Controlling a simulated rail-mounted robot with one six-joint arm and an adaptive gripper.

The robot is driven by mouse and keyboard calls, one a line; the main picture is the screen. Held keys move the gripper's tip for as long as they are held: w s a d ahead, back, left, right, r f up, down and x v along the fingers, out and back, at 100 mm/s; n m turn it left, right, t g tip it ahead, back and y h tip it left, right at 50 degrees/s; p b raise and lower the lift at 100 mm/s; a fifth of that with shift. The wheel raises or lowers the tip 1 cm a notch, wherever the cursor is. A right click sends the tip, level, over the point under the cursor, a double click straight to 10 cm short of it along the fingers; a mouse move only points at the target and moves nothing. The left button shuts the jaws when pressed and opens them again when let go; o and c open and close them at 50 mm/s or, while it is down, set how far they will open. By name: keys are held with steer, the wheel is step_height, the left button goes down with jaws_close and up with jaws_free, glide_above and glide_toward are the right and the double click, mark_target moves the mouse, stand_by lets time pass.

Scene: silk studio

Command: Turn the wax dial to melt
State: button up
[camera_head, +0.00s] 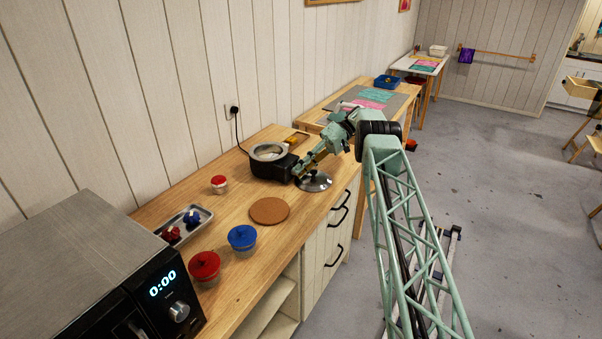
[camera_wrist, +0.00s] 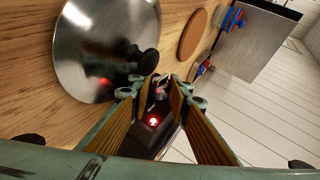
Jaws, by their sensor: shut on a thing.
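The wax warmer (camera_head: 258,169) is a black unit with a round metal pot, standing on the wooden counter by the wall. In the wrist view its black front (camera_wrist: 148,138) shows a lit red lamp (camera_wrist: 153,121). My gripper (camera_head: 297,171) reaches to the warmer's right front side. In the wrist view my gripper (camera_wrist: 160,90) has its two fingers on either side of the small wax dial (camera_wrist: 160,92) and is shut on it. The dial is mostly hidden between the fingertips, and I cannot read its setting.
A metal lid (camera_head: 316,185) with a black knob lies close beside the gripper. A cork mat (camera_head: 269,211), a red-lidded jar (camera_head: 205,268), a blue-lidded jar (camera_head: 242,239), a metal tray (camera_head: 190,218) and a microwave (camera_head: 165,300) stand nearer on the counter.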

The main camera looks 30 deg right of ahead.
stand_by(0.4)
steer(key=o, duration=0.9)
steer(key=shift+a, duration=0.1)
steer(key=shift+c, duration=0.2)
steer(key=c, duration=0.3)
steer(key=shift+w+r, duration=0.1)
steer(key=shift+r, duration=0.1)
